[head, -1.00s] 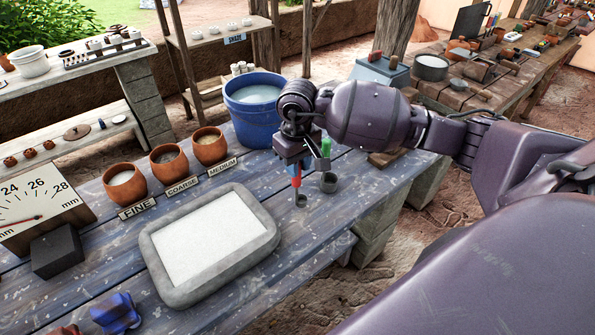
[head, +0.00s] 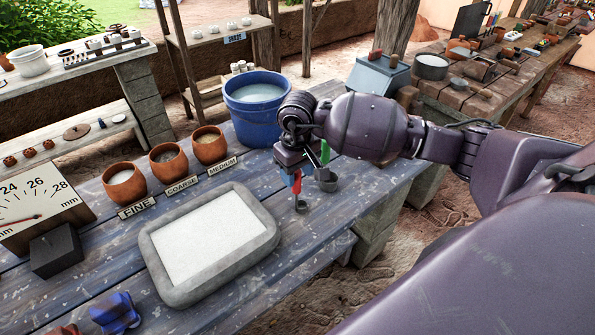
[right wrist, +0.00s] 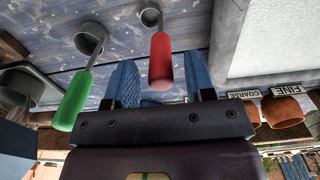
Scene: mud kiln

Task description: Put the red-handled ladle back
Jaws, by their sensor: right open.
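The red-handled ladle (head: 297,184) has its handle up and its small grey cup down, near the right end of the blue plank table (head: 240,297). My right gripper (head: 294,176) is right at the handle, pointing down. In the right wrist view, the red handle (right wrist: 160,62) shows between the two blue fingers of my right gripper (right wrist: 162,85), with gaps on both sides; the gripper is open. A green-handled ladle (head: 325,154) stands beside it, and its handle (right wrist: 74,100) is outside the fingers in the right wrist view. My left gripper is not in view.
A blue bucket of water (head: 233,110) stands behind my right gripper. A stone-rimmed tray (head: 153,261) with a white surface lies left of the ladles. Labelled clay pots (head: 125,187) stand behind it. The table's right edge is close to the ladles.

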